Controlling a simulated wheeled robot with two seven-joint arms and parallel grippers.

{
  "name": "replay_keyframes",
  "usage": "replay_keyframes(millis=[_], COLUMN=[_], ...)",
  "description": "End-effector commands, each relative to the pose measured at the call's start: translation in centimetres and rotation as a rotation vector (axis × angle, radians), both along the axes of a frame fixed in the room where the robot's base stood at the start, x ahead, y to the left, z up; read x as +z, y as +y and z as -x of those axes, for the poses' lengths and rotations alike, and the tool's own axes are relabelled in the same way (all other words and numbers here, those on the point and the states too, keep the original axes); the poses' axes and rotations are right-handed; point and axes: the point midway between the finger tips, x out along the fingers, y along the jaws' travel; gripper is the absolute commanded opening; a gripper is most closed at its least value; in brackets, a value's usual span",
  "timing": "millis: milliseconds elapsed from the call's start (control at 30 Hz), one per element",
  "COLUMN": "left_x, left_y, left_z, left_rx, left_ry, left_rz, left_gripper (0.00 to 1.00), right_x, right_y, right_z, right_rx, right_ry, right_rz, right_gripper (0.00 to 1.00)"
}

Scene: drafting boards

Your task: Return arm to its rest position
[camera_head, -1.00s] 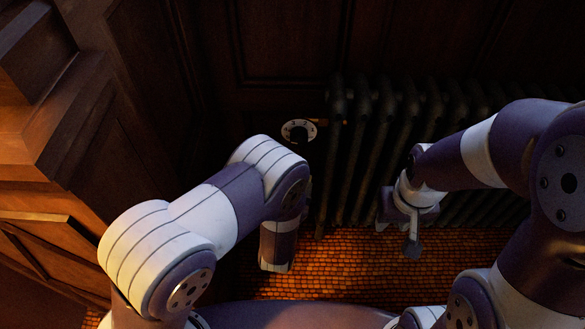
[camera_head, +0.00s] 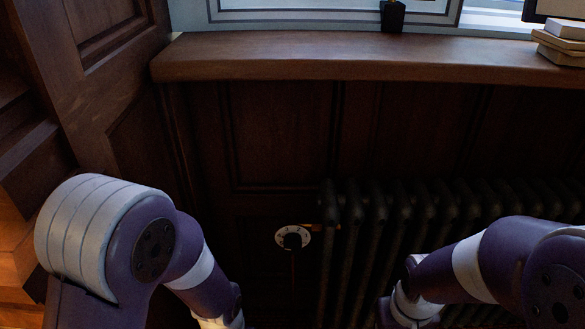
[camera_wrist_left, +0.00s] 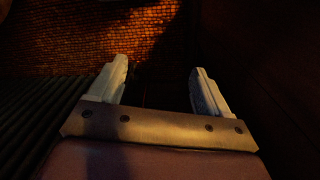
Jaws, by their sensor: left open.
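My left gripper (camera_wrist_left: 157,88) shows in the left wrist view with its two pale fingers wide apart and nothing between them. My right arm (camera_head: 490,268) reaches in from the right. Its wrist (camera_head: 410,308) is at the bottom edge, and its gripper fingers are out of view.
A dark ribbed radiator (camera_head: 440,215) stands against the panelled wall, with a round white-rimmed dial (camera_head: 292,237) at its left. A wooden sill (camera_head: 330,58) runs above, bearing a stack of books (camera_head: 562,45) at right and a small black object (camera_head: 392,15). Wooden panelling (camera_head: 110,50) closes the left side.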

Motion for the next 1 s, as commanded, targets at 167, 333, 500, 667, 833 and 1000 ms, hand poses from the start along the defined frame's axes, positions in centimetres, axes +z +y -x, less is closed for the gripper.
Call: replay_keyframes(millis=[167, 333, 500, 667, 833, 1000], left_x=[7.5, 15.0, 21.8, 27.3, 29.0, 28.9], left_y=[6.1, 7.1, 7.1, 7.1, 7.0, 7.0], left_z=[-0.5, -1.1, -1.2, -1.2, -1.2, -1.2], left_rx=[0.180, 0.230, 0.229, 0.229, 0.228, 0.228], left_ry=[-0.105, -0.133, -0.133, -0.133, -0.133, -0.133], left_rz=[-0.003, -0.001, 0.001, 0.001, 0.000, 0.000], left_gripper=[0.78, 0.78, 0.78, 0.78, 0.78, 0.78], right_x=[0.0, 7.0, 13.8, 19.4, 21.0, 20.9], right_y=[0.0, 0.0, 0.0, 0.0, 0.0, 0.0], right_z=[0.0, -0.1, 0.0, 0.0, 0.0, 0.0], right_rx=[0.000, 0.000, 0.000, 0.000, 0.000, 0.000], right_ry=[0.000, -0.002, -0.001, 0.000, 0.000, 0.000], right_rz=[0.000, 0.000, 0.000, 0.000, 0.000, 0.000], right_gripper=[0.38, 0.38, 0.38, 0.38, 0.38, 0.38])
